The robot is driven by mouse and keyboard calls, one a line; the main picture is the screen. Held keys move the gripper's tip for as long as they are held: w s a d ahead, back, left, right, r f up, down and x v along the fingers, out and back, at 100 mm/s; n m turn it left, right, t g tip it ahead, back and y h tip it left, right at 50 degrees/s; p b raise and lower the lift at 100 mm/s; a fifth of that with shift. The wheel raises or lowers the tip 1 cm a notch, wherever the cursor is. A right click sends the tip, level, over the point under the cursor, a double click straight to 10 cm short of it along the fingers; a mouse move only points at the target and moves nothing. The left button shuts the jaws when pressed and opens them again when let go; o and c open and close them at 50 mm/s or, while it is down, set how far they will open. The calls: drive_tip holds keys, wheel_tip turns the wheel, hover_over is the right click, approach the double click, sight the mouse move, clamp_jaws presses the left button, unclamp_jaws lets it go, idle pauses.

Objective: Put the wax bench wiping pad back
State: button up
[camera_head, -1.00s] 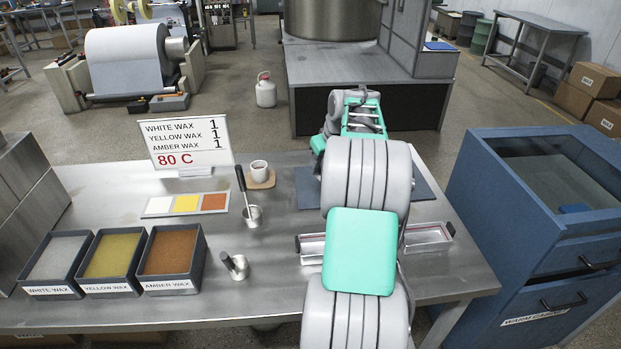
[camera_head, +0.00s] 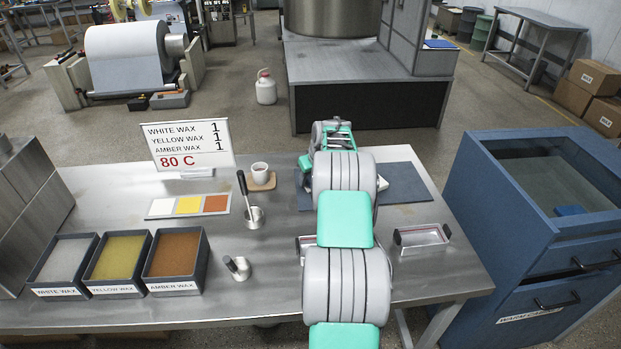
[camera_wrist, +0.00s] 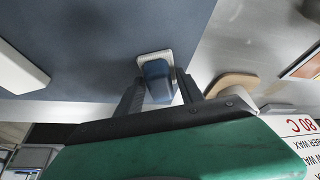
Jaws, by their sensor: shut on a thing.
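My gripper (camera_wrist: 160,88) is shut on the wiping pad (camera_wrist: 156,76), a small blue block with a white base, in the wrist view. The pad is over or on the blue-grey mat (camera_wrist: 85,45), near its edge; I cannot tell whether it touches. The mat also shows at the back right of the bench in the head view (camera_head: 408,184). There, my own arm hides the pad and the gripper's fingers.
A white block (camera_wrist: 18,68) lies on the mat. A cup stands on a brown coaster (camera_head: 262,182) left of my arm. A metal tray (camera_head: 421,237) sits right of it. Wax bins (camera_head: 174,262), a ladle pot (camera_head: 255,218) and the sign (camera_head: 188,147) are at left.

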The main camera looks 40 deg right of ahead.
drive_tip(key=o, duration=1.2)
drive_tip(key=shift+f, duration=0.1)
drive_tip(key=shift+r, duration=0.4)
drive_tip(key=b+v, duration=0.1)
drive_tip(key=v, duration=1)
drive_tip(key=shift+s+r+b, duration=0.2)
drive_tip(key=shift+s+b, duration=0.05)
drive_tip(key=shift+b, duration=0.05)
